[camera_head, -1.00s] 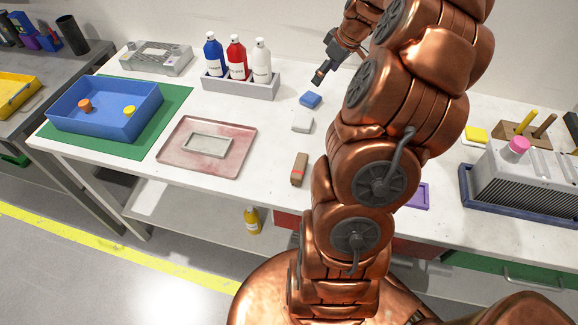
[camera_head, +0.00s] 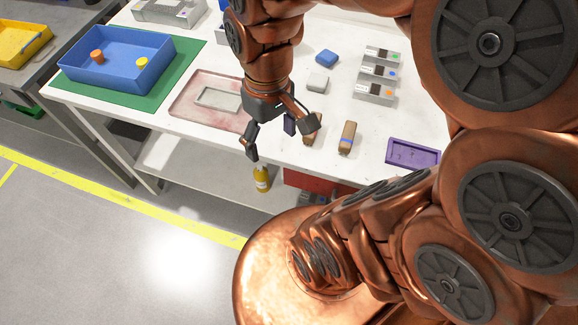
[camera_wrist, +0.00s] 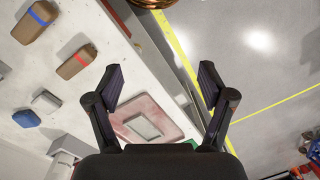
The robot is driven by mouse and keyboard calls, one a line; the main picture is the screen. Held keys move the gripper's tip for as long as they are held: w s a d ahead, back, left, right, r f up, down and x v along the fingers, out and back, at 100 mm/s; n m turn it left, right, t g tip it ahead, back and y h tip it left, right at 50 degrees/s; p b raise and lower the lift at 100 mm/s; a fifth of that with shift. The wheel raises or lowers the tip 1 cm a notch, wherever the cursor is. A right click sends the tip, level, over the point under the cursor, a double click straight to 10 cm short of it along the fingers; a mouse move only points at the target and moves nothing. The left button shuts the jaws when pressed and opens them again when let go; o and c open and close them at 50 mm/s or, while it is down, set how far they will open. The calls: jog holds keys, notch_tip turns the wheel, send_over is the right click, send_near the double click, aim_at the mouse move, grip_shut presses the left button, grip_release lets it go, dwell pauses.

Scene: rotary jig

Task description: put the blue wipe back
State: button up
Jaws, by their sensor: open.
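The blue wipe (camera_head: 326,58) looks like a small blue pad lying flat on the white table, behind a pale grey-white pad (camera_head: 318,80). Both also show at the left of the wrist view, the blue wipe (camera_wrist: 26,118) beside the pale pad (camera_wrist: 46,101). My gripper (camera_head: 282,137) is open and empty near the table's front edge, nearer the front than the blue wipe. In the wrist view the spread fingers of my gripper (camera_wrist: 160,84) have nothing between them.
Brown blocks with a red band (camera_wrist: 76,62) and a blue band (camera_head: 347,138) lie near the front edge. A pinkish tray (camera_head: 180,108), blue bin (camera_head: 75,72), purple tray (camera_head: 398,158) and several small grey blocks (camera_head: 377,72) stand around. A yellow bottle (camera_head: 262,179) is below the tabletop.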

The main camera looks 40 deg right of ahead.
jog(key=s+a+f+m, duration=0.1)
jog(key=s, duration=0.5)
jog(key=shift+s+f+g+h, duration=0.15)
jog(key=shift+s+g+h, duration=0.15)
jog(key=shift+s+h, duration=0.1)
